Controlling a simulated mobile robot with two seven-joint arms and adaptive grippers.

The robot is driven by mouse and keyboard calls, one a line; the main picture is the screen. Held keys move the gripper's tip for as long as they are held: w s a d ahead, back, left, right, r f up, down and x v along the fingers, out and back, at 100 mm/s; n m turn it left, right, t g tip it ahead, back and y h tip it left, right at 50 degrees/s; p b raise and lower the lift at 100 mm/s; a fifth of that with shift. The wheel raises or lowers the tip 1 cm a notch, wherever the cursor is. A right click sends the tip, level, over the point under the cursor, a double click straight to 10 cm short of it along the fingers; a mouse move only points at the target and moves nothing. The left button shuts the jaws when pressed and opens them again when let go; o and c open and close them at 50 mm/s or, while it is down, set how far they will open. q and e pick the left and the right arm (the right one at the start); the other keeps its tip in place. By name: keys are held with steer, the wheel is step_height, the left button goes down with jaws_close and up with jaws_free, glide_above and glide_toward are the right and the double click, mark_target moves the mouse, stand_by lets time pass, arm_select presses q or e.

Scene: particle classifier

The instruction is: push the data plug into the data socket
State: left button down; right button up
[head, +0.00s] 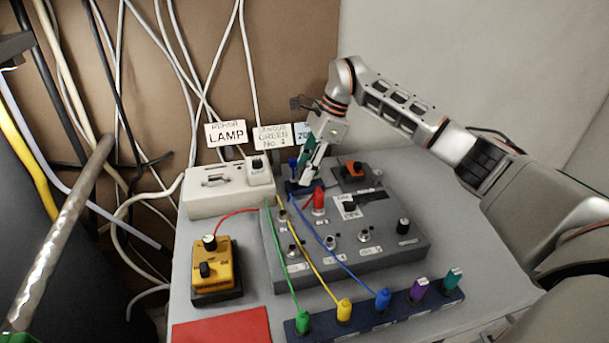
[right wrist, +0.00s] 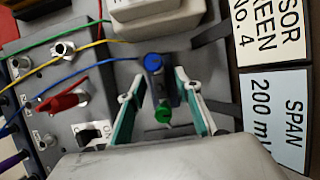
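My right gripper (head: 313,170) is over the back of the grey panel (head: 390,240). In the right wrist view its green-lined fingers (right wrist: 160,78) are apart, with nothing seen clamped between them. A blue plug (right wrist: 153,62) with a blue cable stands near the fingertips; it also shows in the head view (head: 293,164), just left of the gripper. A small green knob-like part (right wrist: 163,115) shows between the fingers in the wrist view. I cannot read which plug or socket is marked data.
A front rail (head: 362,319) holds several coloured plugs with cables crossing the panel. A white box (head: 212,202) and a yellow box (head: 216,272) stand left. Labelled cards (head: 226,134) stand behind.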

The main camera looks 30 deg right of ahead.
mark_target(305, 166)
jaws_close()
